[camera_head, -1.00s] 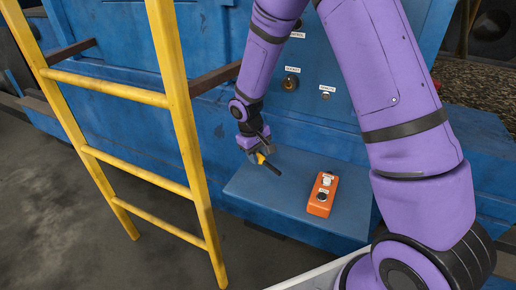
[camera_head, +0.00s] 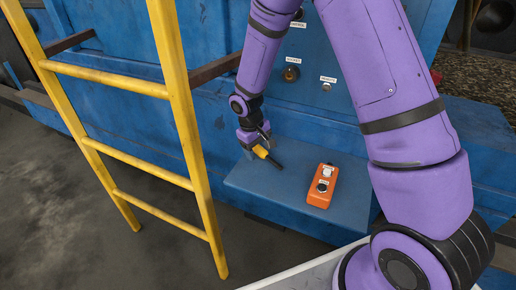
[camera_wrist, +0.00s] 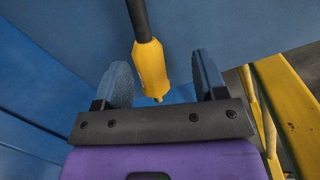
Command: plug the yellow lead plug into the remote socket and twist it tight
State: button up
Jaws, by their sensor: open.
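The yellow lead plug (camera_wrist: 151,68) with its dark lead lies between the two blue-grey fingers of my gripper (camera_wrist: 164,84) in the wrist view, with gaps on both sides. In the head view the plug (camera_head: 261,152) shows at my gripper (camera_head: 258,141), over the left part of the blue shelf, its dark end pointing right. My gripper is open around the plug. The remote socket (camera_head: 326,87), a small round fitting under a white label too small to read surely, is on the blue panel and has nothing in it.
An orange control box (camera_head: 322,186) with two knobs or buttons sits on the blue shelf (camera_head: 275,196). A yellow ladder (camera_head: 190,150) stands close left of my gripper. Another round labelled fitting (camera_head: 291,74) is on the panel left of the remote socket. The middle of the shelf is clear.

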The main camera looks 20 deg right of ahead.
notch_tip(320, 180, up, 11)
jog(key=a, duration=0.2)
jog(key=shift+w+f, duration=0.2)
jog(key=shift+w, duration=0.1)
